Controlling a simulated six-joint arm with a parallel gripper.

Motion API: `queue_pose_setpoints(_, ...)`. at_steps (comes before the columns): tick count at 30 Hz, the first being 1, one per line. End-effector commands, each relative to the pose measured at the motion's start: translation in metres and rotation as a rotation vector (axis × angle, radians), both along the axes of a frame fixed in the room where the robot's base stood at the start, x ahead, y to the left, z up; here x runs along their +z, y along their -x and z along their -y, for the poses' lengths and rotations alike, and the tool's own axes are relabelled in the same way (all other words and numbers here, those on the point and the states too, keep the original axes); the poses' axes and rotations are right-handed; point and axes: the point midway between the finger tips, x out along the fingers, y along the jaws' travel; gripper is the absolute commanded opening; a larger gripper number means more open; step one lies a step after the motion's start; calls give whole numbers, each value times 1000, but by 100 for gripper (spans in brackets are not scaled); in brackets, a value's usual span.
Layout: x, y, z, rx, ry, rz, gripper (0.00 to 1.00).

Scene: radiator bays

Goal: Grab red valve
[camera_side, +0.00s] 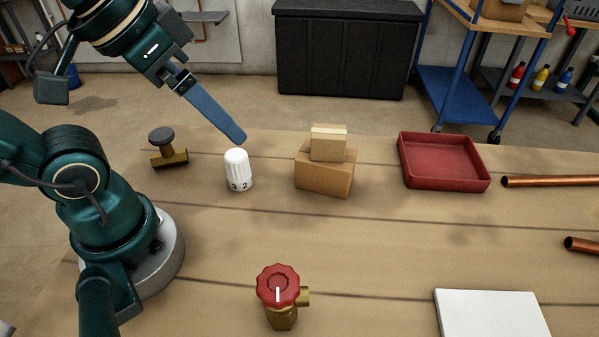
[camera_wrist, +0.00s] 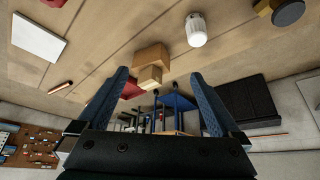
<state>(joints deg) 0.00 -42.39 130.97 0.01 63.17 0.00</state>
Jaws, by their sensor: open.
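The red valve (camera_side: 279,287) stands on the near part of the wooden table in the side view, with a red scalloped handwheel on a brass body. My gripper (camera_side: 237,138) is high over the far side of the table in the side view, pointing down to the right, well away from the valve. Its two blue fingers are spread with nothing between them in the wrist view (camera_wrist: 163,84).
A white numbered knob (camera_side: 238,171) stands below my fingertips. A brass valve with a dark cap (camera_side: 168,148), stacked cardboard boxes (camera_side: 324,174), a red tray (camera_side: 443,183), copper pipes (camera_side: 550,181) and a white panel (camera_side: 491,315) also lie on the table. The table's middle is clear.

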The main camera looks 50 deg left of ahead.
Motion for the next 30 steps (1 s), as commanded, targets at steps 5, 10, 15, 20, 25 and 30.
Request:
queue_pose_setpoints(5, -5, 6, 20, 49, 122, -163, 100)
queue_pose_setpoints(10, -18, 18, 51, 143, 296, -409, 100)
queue_pose_setpoints(15, -22, 31, 90, 293, 494, -748, 100)
queue_pose_setpoints(20, -12, 34, 124, 468, 659, -1098, 100)
queue_pose_setpoints(25, 1, 26, 149, 632, 776, -1404, 100)
queue_pose_setpoints(30, -16, 17, 160, 740, 830, -1586, 100)
